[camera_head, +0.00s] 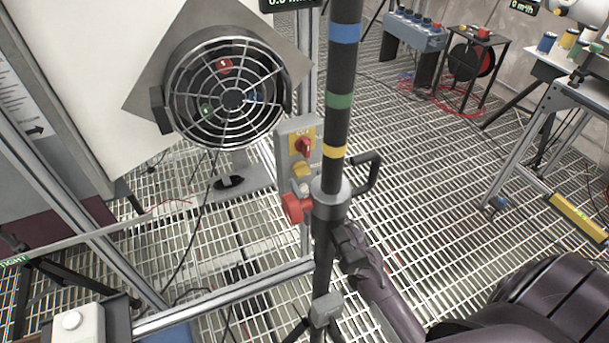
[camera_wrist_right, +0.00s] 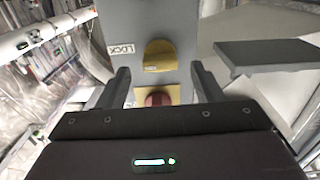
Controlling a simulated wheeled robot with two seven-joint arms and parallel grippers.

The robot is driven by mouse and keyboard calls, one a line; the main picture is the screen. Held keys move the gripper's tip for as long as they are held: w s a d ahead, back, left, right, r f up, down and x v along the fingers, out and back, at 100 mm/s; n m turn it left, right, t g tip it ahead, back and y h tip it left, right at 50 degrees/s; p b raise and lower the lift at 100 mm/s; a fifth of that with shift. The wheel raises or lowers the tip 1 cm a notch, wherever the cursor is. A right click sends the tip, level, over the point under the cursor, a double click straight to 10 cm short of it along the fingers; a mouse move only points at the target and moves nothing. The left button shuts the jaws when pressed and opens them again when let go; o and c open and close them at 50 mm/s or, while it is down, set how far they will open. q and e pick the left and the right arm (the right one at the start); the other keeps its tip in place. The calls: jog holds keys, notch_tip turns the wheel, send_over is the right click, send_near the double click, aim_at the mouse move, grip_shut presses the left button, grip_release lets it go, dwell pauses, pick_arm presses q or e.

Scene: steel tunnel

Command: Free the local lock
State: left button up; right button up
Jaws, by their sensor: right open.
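A grey switch box (camera_head: 286,139) stands behind a striped pole, with a red rotary knob (camera_head: 304,147) on a yellow plate and a yellow knob (camera_head: 300,170) below it. In the right wrist view the box face (camera_wrist_right: 185,27) appears upside down, with the yellow knob (camera_wrist_right: 159,56), a LOCK label (camera_wrist_right: 120,50) and the red knob (camera_wrist_right: 157,99) lower. My right gripper (camera_wrist_right: 162,82) is open and empty, facing the box with a finger on either side of the knobs. In the head view my right gripper (camera_head: 348,245) shows beside the pole, its fingertips hard to make out. My left gripper is out of view.
The black pole (camera_head: 343,65), with a side handle (camera_head: 372,172) and a red clamp knob (camera_head: 292,208), stands close to the box and partly covers it. A caged fan (camera_head: 232,98) stands left. A metal rail (camera_head: 225,298) crosses in front. Open grating lies right.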

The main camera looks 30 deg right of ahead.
aim_at(302, 172)
jog(key=shift+w, duration=1.35)
jog(key=c, duration=1)
